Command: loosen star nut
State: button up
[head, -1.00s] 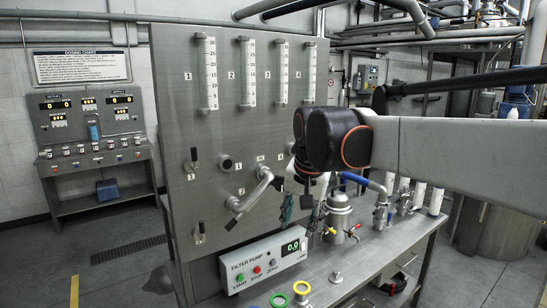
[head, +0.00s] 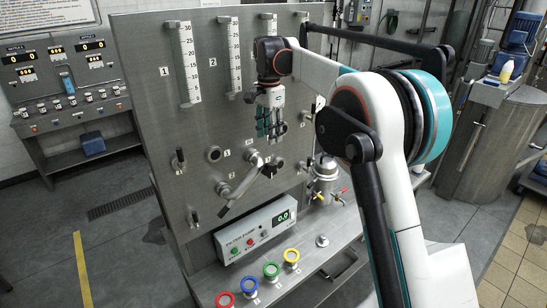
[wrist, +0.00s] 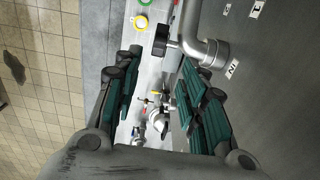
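A dark knob, which looks like the star nut (head: 269,171), sits by the upper end of a bent steel pipe (head: 240,183) on the upright panel. In the wrist view the dark nut (wrist: 161,40) shows beyond the fingertips, beside the steel pipe elbow (wrist: 205,50). Its lobes are not clear. My gripper (head: 270,136) hangs fingers down in front of the panel, above the nut and apart from it. In the wrist view my gripper (wrist: 157,68) is open, with a wide empty gap between its two green-padded fingers.
Below are a filter pump box (head: 255,229), several coloured rings including a yellow one (head: 292,256), and a steel canister (head: 325,178) with small valves. Flow tubes (head: 189,62) and small levers line the panel. Open floor (head: 120,240) lies to the left.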

aim_at(270, 163)
notch_tip(270, 163, down, 14)
jog(key=shift+r+p, duration=0.1)
jog(key=shift+p, duration=0.55)
grip_shut()
